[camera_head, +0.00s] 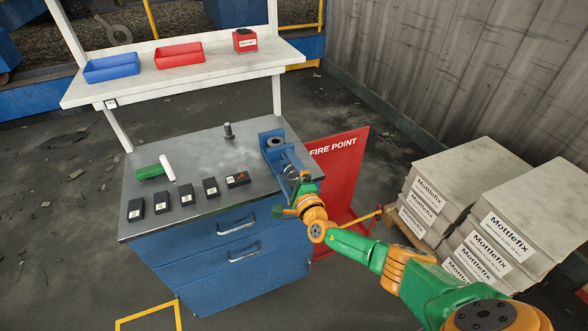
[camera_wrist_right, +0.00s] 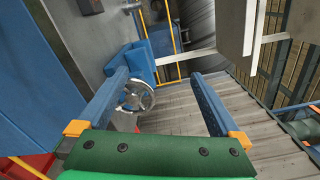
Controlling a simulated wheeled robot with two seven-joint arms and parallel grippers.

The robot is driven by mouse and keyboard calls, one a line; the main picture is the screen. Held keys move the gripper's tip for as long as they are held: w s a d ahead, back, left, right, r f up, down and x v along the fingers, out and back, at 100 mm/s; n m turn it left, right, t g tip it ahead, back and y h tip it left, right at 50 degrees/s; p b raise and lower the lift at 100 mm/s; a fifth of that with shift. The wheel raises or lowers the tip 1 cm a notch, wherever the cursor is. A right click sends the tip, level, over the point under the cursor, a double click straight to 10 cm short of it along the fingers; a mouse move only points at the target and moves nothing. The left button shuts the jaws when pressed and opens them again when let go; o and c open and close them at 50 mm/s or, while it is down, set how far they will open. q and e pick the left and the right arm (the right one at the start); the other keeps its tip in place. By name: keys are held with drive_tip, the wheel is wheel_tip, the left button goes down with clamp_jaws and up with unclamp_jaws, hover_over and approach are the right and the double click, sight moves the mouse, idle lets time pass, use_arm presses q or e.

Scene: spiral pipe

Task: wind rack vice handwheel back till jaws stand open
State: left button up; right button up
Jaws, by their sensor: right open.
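The blue vice (camera_head: 275,147) is fixed at the right end of the grey bench top. It also shows in the right wrist view (camera_wrist_right: 142,58). Its metal spoked handwheel (camera_wrist_right: 137,96) shows there, close to the left-hand finger; in the head view my right gripper largely covers that area. My right gripper (camera_head: 292,190) is at the bench's front right corner, in front of the vice. In its wrist view the gripper (camera_wrist_right: 161,76) is open and empty, its fingers wide apart. I cannot tell how wide the vice jaws stand. My left gripper is out of view.
A red fire point board (camera_head: 340,165) stands right of the bench. Labelled box stacks (camera_head: 465,170) stand further right.

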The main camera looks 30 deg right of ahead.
drive_tip(key=shift+s, duration=0.35)
use_arm(q)
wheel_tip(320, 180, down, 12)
drive_tip(key=b, duration=1.2)
drive_tip(key=shift+b, duration=0.35)
use_arm(e)
drive_tip(key=d+f+m, duration=0.2)
drive_tip(key=d+m, duration=0.6)
drive_tip(key=m, duration=1.1)
drive_tip(key=shift+f, duration=0.35)
drive_tip(key=shift+w+d+f+b, duration=0.15)
drive_tip(key=shift+w+b, duration=0.45)
drive_tip(key=shift+w, duration=0.85)
clamp_jaws()
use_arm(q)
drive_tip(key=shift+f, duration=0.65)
